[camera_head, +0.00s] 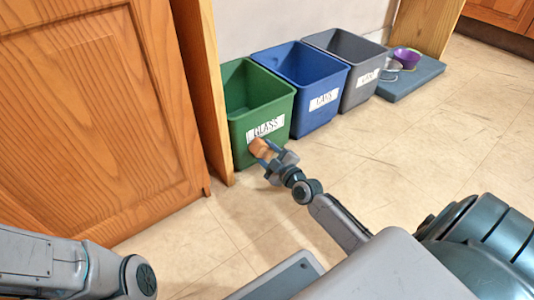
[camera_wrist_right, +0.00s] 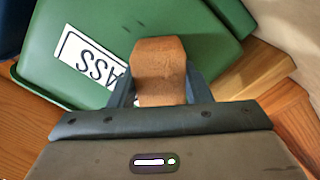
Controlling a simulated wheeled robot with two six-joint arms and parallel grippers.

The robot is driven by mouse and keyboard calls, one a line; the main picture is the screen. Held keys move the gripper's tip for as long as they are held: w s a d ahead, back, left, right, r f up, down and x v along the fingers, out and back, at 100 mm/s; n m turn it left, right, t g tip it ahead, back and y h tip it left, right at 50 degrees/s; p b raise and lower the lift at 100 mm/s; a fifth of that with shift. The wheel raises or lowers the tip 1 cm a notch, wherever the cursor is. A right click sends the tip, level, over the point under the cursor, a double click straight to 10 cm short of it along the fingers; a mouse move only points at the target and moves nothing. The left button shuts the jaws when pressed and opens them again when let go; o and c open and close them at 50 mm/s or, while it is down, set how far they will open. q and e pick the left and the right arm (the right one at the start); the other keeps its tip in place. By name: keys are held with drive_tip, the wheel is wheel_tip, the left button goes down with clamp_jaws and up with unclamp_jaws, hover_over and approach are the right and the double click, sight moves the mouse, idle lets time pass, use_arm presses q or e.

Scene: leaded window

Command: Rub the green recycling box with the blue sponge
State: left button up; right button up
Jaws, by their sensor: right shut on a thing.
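The green recycling box (camera_head: 258,107) stands on the floor at the left end of a row of bins, with a white GLASS label on its front. My right gripper (camera_head: 266,152) is shut on an orange-brown sponge-like block (camera_head: 260,147); no blue sponge shows. The block is at the box's front face, just below the label. In the right wrist view the block (camera_wrist_right: 160,68) sits between the fingers, over the green box (camera_wrist_right: 110,28) and beside its label. I cannot tell whether it touches the box. Only part of my left arm shows, without its gripper.
A blue bin (camera_head: 316,92) and a grey bin (camera_head: 352,62) stand to the right of the green box. A blue-grey mat (camera_head: 418,78) with bowls lies beyond. A wooden panel (camera_head: 203,90) stands close on the box's left. The tiled floor in front is clear.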

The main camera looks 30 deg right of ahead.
sight(257, 157)
drive_tip(key=shift+a, duration=0.1)
drive_tip(key=shift+a+p, duration=0.3)
drive_tip(key=shift+a, duration=1.4)
drive_tip(key=shift+s, duration=0.1)
drive_tip(key=shift+s+d+p, duration=0.2)
drive_tip(key=shift+s+p, duration=0.35)
drive_tip(key=shift+s, duration=2.35)
drive_tip(key=shift+s+d+p, duration=0.15)
drive_tip(key=shift+s+p, duration=0.2)
drive_tip(key=shift+s, duration=1.15)
